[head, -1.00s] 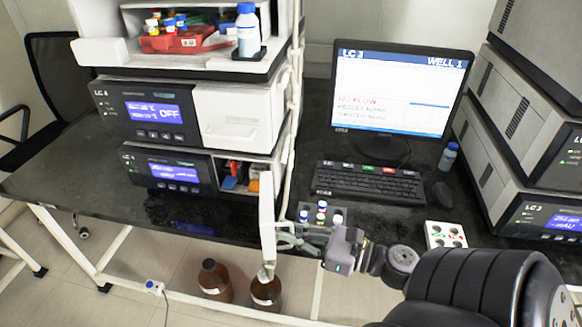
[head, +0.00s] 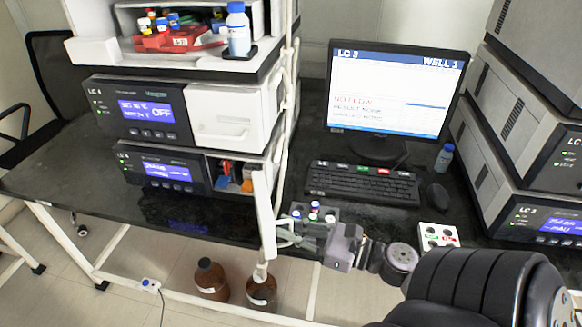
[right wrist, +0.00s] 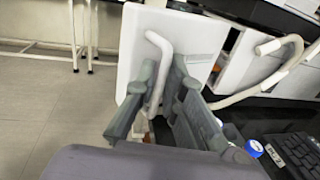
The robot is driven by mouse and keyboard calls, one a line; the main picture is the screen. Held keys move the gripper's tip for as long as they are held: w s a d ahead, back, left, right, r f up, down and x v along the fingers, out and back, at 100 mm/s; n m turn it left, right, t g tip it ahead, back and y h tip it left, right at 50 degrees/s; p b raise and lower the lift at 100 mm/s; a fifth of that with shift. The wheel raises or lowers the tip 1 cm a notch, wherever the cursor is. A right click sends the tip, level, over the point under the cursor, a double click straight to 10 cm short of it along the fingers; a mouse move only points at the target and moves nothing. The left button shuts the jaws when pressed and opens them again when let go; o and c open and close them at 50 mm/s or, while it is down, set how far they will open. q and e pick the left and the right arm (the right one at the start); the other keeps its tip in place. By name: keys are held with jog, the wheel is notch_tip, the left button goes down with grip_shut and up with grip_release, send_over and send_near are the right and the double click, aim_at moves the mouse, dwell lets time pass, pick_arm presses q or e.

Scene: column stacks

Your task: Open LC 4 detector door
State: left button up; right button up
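The LC 4 detector is the lower unit (head: 160,170) of the left stack in the head view, with a lit blue display. Its white door (head: 262,215) stands swung out from the front, hinged on the right. The compartment behind it (head: 232,176) shows coloured parts inside. My right gripper (head: 285,232) is at the door's handle side. In the right wrist view the door (right wrist: 190,35) carries a white bar handle (right wrist: 161,60). My right gripper (right wrist: 163,75) has its fingertips on both sides of this handle, closed around it. My left gripper is not in view.
A vial rack (head: 330,211) stands on the bench close beside my right gripper. A keyboard (head: 362,183), monitor (head: 395,92) and white well block (head: 437,236) are to the right. Brown bottles (head: 209,280) stand below the bench edge. Free floor lies in front.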

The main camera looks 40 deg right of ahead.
jog(key=shift+o, duration=0.2)
jog(key=v, duration=1.2)
